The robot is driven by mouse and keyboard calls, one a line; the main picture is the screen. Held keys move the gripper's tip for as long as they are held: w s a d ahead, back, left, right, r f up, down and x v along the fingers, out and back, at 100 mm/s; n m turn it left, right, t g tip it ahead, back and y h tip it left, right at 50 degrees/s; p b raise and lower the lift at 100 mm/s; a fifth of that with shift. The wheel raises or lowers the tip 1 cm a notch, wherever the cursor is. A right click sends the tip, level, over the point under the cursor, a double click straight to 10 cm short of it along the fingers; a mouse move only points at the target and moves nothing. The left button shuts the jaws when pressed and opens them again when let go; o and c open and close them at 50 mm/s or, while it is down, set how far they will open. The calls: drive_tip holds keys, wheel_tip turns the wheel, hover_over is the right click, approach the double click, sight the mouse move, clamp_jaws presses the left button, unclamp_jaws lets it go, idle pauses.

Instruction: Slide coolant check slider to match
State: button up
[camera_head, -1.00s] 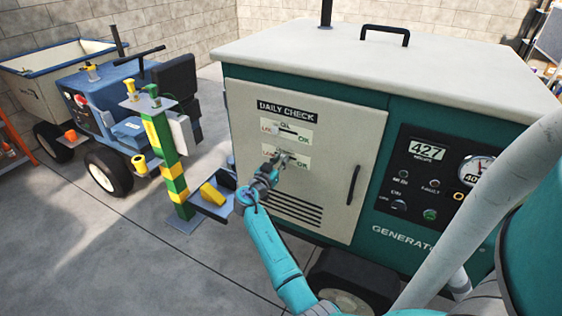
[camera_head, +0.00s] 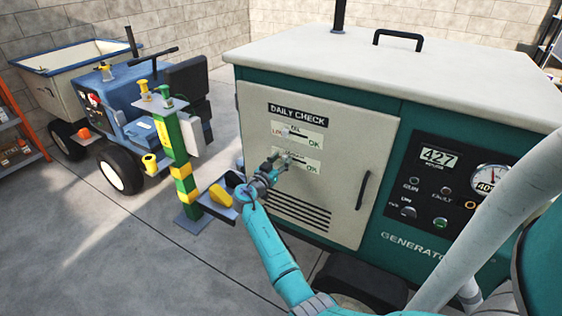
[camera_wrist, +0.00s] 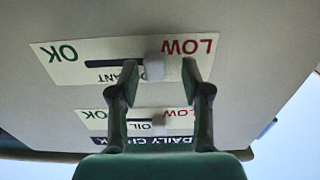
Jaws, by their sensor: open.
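The coolant slider is a small white block (camera_wrist: 155,67) on a white label strip (camera_wrist: 78,62). In the wrist view, which is upside down, it sits at the LOW end of its dark slot, with the slot running toward OK. My gripper (camera_wrist: 160,76) is open, with one fingertip on each side of the block; I cannot tell if either touches it. In the head view my gripper (camera_head: 281,162) is at the lower strip (camera_head: 311,166) on the generator door and partly hides it. The oil slider (camera_wrist: 158,118) is also nearer LOW than OK.
The grey door (camera_head: 345,140) has a dark handle (camera_head: 363,190) to the right and vent slots (camera_head: 298,212) below. A green-yellow post (camera_head: 178,165) with a small shelf (camera_head: 221,212) stands left of the generator. A blue tractor (camera_head: 130,95) is behind it.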

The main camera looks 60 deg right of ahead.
drive_tip(key=a, duration=1.2)
drive_tip(key=shift+s, duration=0.45)
